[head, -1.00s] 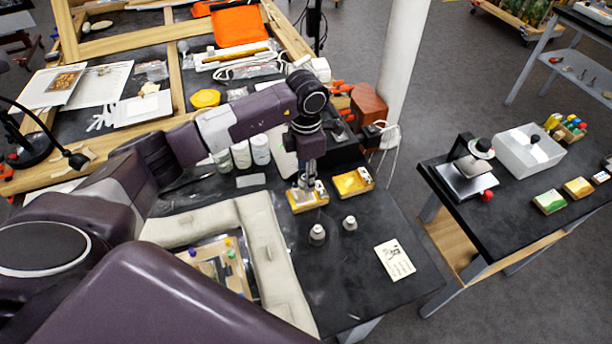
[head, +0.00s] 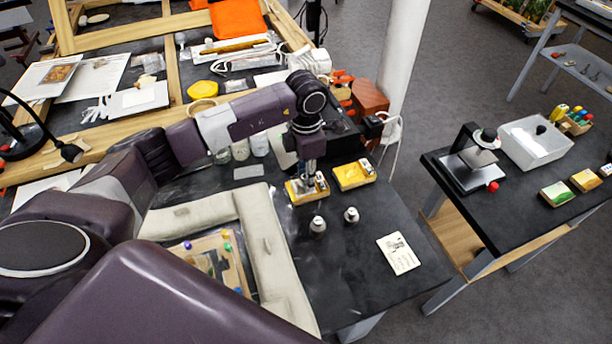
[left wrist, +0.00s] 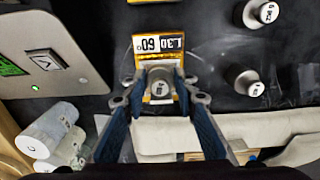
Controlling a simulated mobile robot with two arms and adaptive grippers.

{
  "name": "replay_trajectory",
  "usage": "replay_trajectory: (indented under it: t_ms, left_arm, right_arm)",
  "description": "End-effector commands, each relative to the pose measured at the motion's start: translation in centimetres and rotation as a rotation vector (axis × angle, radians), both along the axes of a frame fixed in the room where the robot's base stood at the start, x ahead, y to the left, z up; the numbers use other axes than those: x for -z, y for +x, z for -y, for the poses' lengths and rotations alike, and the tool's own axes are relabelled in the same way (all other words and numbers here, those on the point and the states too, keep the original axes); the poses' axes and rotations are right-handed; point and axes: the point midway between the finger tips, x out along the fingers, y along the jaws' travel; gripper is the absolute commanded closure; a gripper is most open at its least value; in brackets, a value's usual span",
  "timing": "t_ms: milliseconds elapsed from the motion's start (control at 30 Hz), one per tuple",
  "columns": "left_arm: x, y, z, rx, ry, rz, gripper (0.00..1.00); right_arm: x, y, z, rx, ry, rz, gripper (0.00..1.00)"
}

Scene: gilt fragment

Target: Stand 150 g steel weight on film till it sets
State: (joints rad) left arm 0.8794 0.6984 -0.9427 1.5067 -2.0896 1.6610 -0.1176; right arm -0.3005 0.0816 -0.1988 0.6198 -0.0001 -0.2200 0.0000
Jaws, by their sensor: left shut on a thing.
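My left gripper (head: 309,181) is shut on a small steel weight (left wrist: 160,83). The weight shows between its fingertips in the left wrist view; its marking is too small to read. It is over a yellow block with a black-and-white label (left wrist: 158,43), which also shows in the head view (head: 296,192); I cannot tell whether they touch. Two other steel weights (head: 318,226) (head: 351,215) stand upright on the black table. A framed panel (head: 207,262) lies between pale cushions; I cannot make out film on it. My right gripper is not in view.
A second yellow block (head: 354,174) sits to the right of the first. Pale cushions (head: 268,245) border the panel. A printed card (head: 398,253) lies at the right, with bare table around it.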

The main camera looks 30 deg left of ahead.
Motion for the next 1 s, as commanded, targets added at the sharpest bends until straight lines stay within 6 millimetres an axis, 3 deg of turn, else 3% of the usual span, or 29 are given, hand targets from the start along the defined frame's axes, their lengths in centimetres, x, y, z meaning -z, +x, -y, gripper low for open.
replay_trajectory:
  t_ms: [833, 867, 1000]
  left_arm:
    - [0.31, -0.01, 0.02, 0.0, 0.0, 0.0, 0.98]
    - [0.31, -0.01, 0.02, 0.0, 0.0, 0.0, 0.71]
    - [0.32, -0.02, 0.01, 0.0, 0.0, 0.0, 0.68]
  right_arm:
    - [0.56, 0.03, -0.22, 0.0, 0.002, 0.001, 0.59]
    - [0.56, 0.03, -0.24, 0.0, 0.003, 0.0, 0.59]
    - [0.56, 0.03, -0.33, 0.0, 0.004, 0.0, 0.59]
